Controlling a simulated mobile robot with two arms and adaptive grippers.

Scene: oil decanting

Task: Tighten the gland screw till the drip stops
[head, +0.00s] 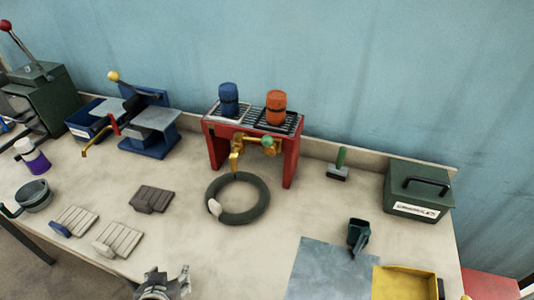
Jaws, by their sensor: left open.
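A brass tap (237,149) with a green knob (267,141) sits at the front of a red stand (213,149) near the back of the bench. Its gland screw is too small to make out, and I cannot tell whether it drips. A dark ring (262,205) with a pale piece on its left side lies on the bench below the tap. My left gripper (168,274) is open and empty at the bottom edge, well in front of the tap and to its left. My right gripper is out of view.
Blue and orange containers (228,98) (276,106) stand on the red stand's grate. A blue press (148,135) is at left. Ribbed pads (118,236) lie front left. A dark scoop (358,236), yellow tray (404,284) and green box (420,190) are at right. Mid-bench is mostly clear.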

